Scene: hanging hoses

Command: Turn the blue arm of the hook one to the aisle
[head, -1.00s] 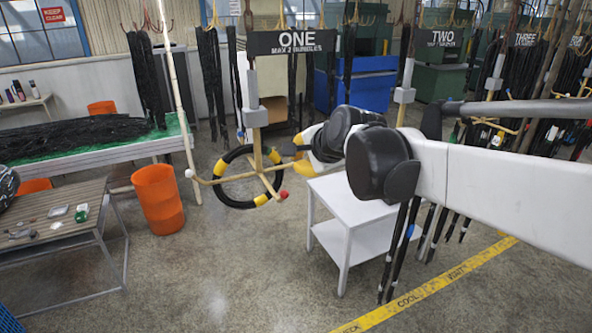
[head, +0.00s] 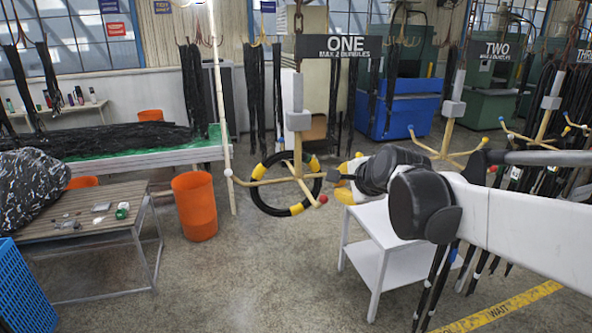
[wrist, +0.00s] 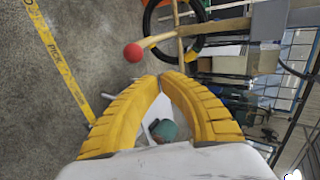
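Hook ONE (head: 297,150) hangs under its black sign, with a grey block (head: 298,121) on its stem and tan arms spreading below. A red ball (head: 323,199) tips the front right arm; a pale tip (head: 228,173) ends the left arm. I cannot make out a blue tip on this hook. A black hose coil with yellow bands (head: 270,208) hangs on it. My gripper (head: 337,175) is just right of the hook. In the wrist view its yellow fingers (wrist: 160,80) meet at the tips with nothing between; the red ball (wrist: 133,52) is beyond them, apart.
A white side table (head: 375,235) stands below my gripper. Orange bins (head: 195,207), a slatted table (head: 85,218) and a blue crate (head: 25,285) are at left. Hook TWO (head: 447,140) is to the right. Open floor lies in front of hook ONE.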

